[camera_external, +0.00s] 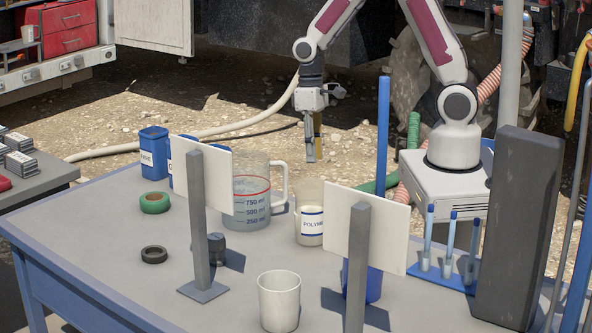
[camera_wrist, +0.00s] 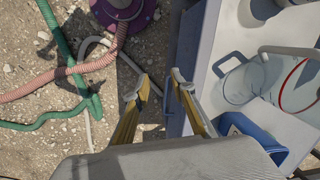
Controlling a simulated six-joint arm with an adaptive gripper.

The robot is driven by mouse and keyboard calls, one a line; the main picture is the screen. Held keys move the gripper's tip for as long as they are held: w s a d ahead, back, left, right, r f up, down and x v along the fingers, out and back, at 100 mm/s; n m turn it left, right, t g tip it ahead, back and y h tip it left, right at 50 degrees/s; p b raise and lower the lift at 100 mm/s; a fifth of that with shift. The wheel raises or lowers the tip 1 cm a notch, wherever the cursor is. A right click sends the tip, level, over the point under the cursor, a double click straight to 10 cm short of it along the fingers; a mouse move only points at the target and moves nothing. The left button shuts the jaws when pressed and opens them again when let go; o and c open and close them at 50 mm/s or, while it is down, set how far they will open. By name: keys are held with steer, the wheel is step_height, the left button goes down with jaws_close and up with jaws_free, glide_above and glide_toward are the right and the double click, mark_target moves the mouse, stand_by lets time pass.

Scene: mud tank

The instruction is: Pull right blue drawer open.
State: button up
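My gripper (camera_external: 312,157) points down around the table's far edge. In the wrist view its two yellow fingers (camera_wrist: 157,88) stand apart with nothing visible between them, over the ground beside the table.
A large measuring jug (camera_external: 252,205), a polymer beaker (camera_external: 310,225) and a blue container (camera_external: 153,150) stand near the far edge. Sign boards (camera_external: 366,228) and a dark grey upright block (camera_external: 515,230) stand nearer. Green hose (camera_wrist: 70,55) and pink hose (camera_wrist: 75,68) lie on the ground.

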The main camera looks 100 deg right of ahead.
steer(key=w+d+f+m+t, duration=0.2)
steer(key=w+d+f, duration=0.4)
steer(key=w+f, duration=0.4)
steer(key=shift+w+f+m, duration=0.4)
steer(key=shift+f+m, duration=0.15)
steer(key=shift+m, duration=0.15)
steer(key=shift+f, duration=0.15)
steer(key=shift+x, duration=3.75)
steer(key=shift+d, duration=0.15)
jaws_close()
